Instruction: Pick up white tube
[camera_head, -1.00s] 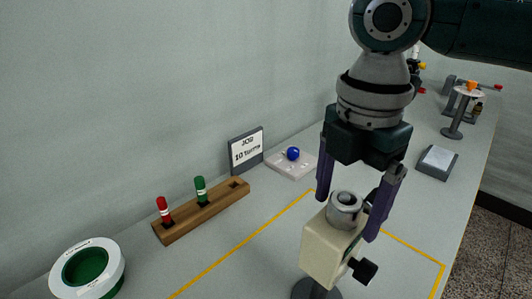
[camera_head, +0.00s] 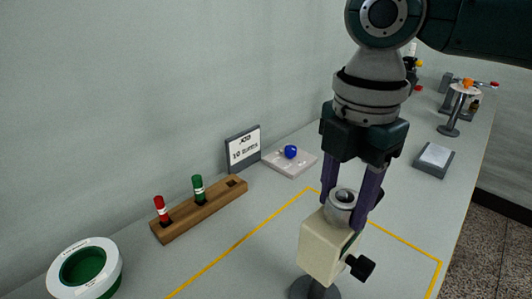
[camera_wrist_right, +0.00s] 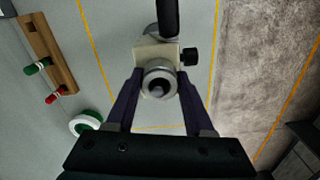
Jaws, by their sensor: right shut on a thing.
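My right gripper (camera_head: 352,198) comes down from above, with its two purple fingers shut on a grey metal collar (camera_head: 342,199). The collar sits on top of a cream block (camera_head: 318,247) with a black knob on its side, on a dark round base. In the right wrist view the fingers (camera_wrist_right: 158,88) stand on both sides of the round collar, which has a darker centre. I cannot make out a separate white tube. A red tube (camera_head: 161,209) and a green tube (camera_head: 198,188), each with a white band, stand in a wooden rack. My left gripper is not in view.
The wooden rack (camera_head: 205,208) has an empty slot at its right end. A white and green ring (camera_head: 57,279) lies at the lower left. A job sign (camera_head: 243,149) and a pad with a blue ball (camera_head: 290,163) stand behind. Yellow lines mark the table.

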